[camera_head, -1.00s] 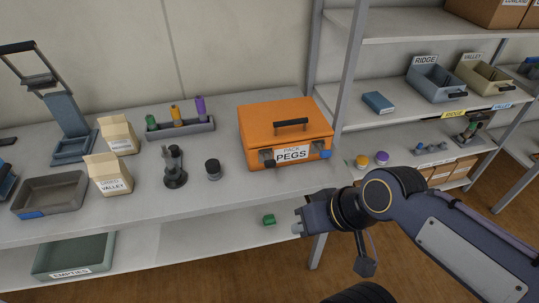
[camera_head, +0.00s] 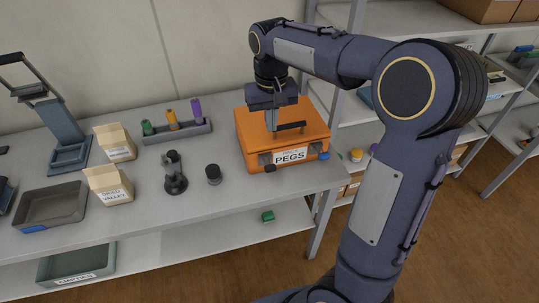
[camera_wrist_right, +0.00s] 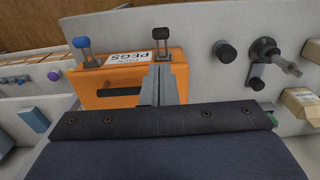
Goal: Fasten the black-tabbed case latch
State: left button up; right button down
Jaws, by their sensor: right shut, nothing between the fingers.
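The orange case (camera_head: 250,133) stands shut on the table, with a black handle and a PEGS label. Its black-tabbed latch (camera_head: 269,168) is at the left of the front face. The blue-tabbed latch (camera_head: 324,156) is at the right. In the right wrist view, the black tab (camera_wrist_right: 160,33) and blue tab (camera_wrist_right: 81,42) both stick out from the case front. My right gripper (camera_head: 271,127) points down over the case lid, behind the black-tabbed latch. Its fingers (camera_wrist_right: 163,80) are shut and empty. Whether they touch the lid, I cannot tell. My left gripper is out of view.
A dark round knob (camera_head: 213,174) and a dark clamp-like stand (camera_head: 175,178) stand left of the case. A rack (camera_head: 178,133) with coloured pegs is behind them. Two cartons (camera_head: 110,187) and a grey tray (camera_head: 50,203) are farther left. Shelving (camera_head: 346,60) rises at right.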

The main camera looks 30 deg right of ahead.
aim_at(271, 166)
jog(key=shift+f, duration=0.1)
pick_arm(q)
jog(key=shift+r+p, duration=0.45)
pick_arm(e)
notch_tip(271, 166, down, 14)
jog(key=shift+r, duration=0.1)
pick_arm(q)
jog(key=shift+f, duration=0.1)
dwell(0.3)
